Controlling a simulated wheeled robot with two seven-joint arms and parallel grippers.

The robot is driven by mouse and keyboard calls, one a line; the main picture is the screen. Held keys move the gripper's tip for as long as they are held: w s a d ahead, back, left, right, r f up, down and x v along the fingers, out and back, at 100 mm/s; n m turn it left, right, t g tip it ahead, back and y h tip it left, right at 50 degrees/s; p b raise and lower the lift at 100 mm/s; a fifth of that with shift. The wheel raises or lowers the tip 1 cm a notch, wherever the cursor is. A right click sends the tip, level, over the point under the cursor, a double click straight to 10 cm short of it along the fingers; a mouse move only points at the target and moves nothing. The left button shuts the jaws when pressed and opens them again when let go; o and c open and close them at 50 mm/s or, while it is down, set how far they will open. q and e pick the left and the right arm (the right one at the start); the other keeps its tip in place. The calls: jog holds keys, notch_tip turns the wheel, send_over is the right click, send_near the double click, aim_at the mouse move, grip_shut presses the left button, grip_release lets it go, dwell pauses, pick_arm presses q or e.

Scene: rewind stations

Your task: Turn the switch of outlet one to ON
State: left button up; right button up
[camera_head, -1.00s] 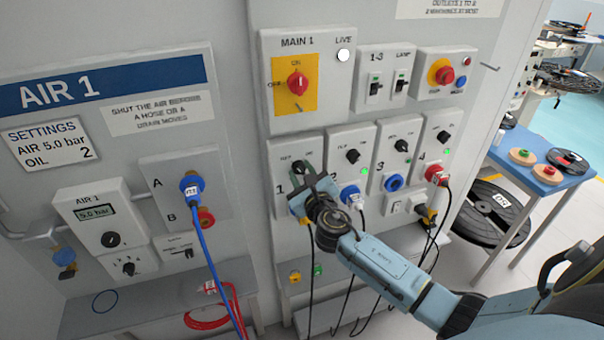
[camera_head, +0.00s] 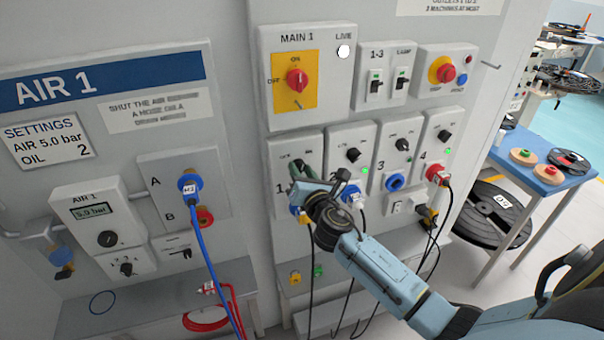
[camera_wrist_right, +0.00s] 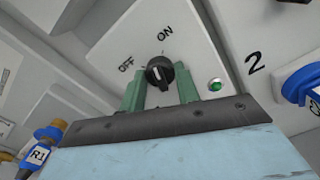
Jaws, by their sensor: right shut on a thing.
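The outlet one switch is a black rotary knob (camera_wrist_right: 160,72) on a light panel marked OFF and ON. In the right wrist view, the two green fingers of my right gripper (camera_wrist_right: 160,92) stand on either side of the knob and are shut on it. Its white mark looks nearer the ON side, though the fingers hide part of it. In the head view my right gripper (camera_head: 312,175) covers much of the outlet one panel (camera_head: 283,150). My left gripper is not in view.
The outlet two panel (camera_head: 340,137) is close to the right of my gripper. A blue plug marked R1 (camera_wrist_right: 42,146) is just below the outlet one switch. The main switch (camera_head: 297,80) is above. Hoses and cables hang below the panels.

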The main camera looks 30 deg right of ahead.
jog(key=m, duration=0.5)
jog(key=shift+f+b, duration=0.1)
jog(key=shift+b, duration=0.25)
jog(key=shift+m, duration=0.3)
jog(key=o, duration=1)
jog(key=b+v, duration=0.1)
jog(key=v, duration=1.2)
jog(key=shift+s, duration=0.25)
